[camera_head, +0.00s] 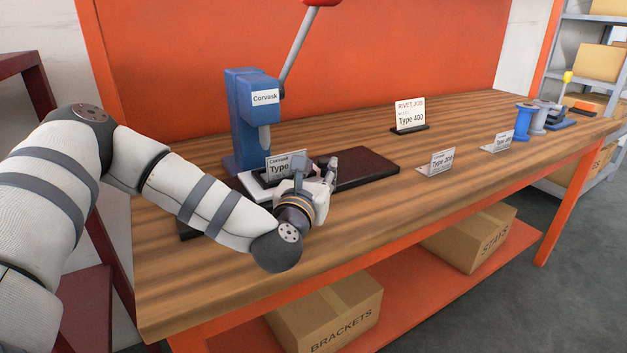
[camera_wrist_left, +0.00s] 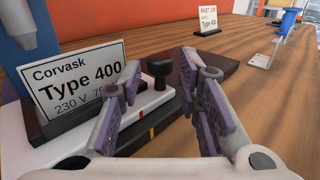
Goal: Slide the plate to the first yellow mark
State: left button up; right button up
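A blue press (camera_head: 252,115) stands at the left of the bench with a white base (camera_head: 250,183) under it. A flat dark slab (camera_head: 370,164) extends right from it. Which piece is the sliding plate I cannot tell. My left gripper (camera_head: 330,172) is open. In the wrist view its purple-padded fingers (camera_wrist_left: 158,76) are apart, with the knob seen between them; contact is unclear. My right gripper is out of view.
A Corvask Type 400 sign (camera_wrist_left: 75,85) stands close left of the fingers. A rivet job card (camera_head: 409,115) stands behind the slab, and a Type 200 card (camera_head: 438,162) to its right. The bench front is clear.

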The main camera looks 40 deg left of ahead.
pick_arm(q)
jog(key=v, duration=0.9)
